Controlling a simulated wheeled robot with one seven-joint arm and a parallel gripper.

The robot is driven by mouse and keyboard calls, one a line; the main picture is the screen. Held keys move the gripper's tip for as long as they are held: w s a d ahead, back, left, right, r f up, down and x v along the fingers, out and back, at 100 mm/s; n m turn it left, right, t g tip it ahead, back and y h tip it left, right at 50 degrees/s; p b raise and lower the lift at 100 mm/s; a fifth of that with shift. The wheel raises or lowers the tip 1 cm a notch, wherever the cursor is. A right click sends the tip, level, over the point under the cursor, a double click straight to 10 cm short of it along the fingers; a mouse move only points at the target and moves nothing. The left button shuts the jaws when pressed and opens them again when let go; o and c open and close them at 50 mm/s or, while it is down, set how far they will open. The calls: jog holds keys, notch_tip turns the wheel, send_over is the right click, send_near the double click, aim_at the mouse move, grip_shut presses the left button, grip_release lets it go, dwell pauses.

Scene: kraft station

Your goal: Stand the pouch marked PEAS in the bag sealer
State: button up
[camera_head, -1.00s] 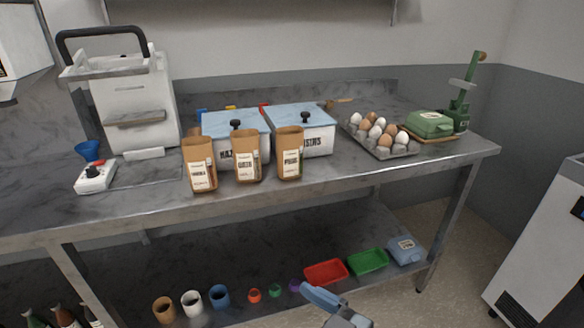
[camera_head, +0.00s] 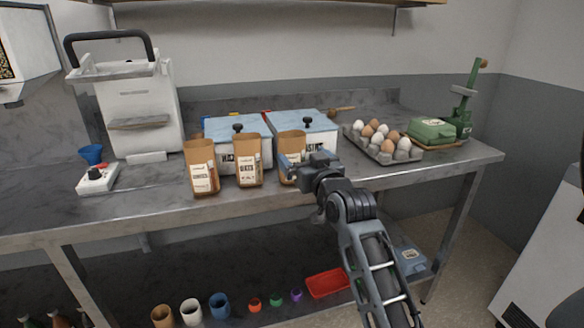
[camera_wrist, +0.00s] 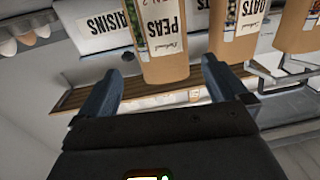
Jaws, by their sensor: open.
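The PEAS pouch, brown kraft with a white label (camera_wrist: 165,30), appears upside down in the wrist view, its lower part framed by my open fingers (camera_wrist: 160,72). I cannot tell if it is fully between them; no grip shows. In the head view it is the rightmost of three upright pouches (camera_head: 291,139) at the table's front, partly hidden by my gripper (camera_head: 288,168). The OATS pouch (camera_wrist: 238,25) stands beside it. A tall white machine with a black handle (camera_head: 125,105), which appears to be the bag sealer, stands at the table's left.
White bins with blue lids (camera_head: 305,122) stand close behind the pouches; one reads RAISINS (camera_wrist: 100,20). An egg tray (camera_head: 385,150) and a green device (camera_head: 432,129) are right. A small white knobbed box (camera_head: 97,180) is left. The steel table (camera_head: 150,195) is clear between machine and pouches.

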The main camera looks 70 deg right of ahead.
aim_at(295, 150)
jog(key=p+x, duration=0.1)
jog(key=x, duration=0.5)
jog(key=shift+w+r, duration=0.15)
jog(key=shift+w, duration=0.05)
jog(key=shift+w+d, duration=0.35)
jog(key=shift+w, duration=0.1)
jog(key=shift+c, duration=0.3)
jog(key=c, duration=1.6)
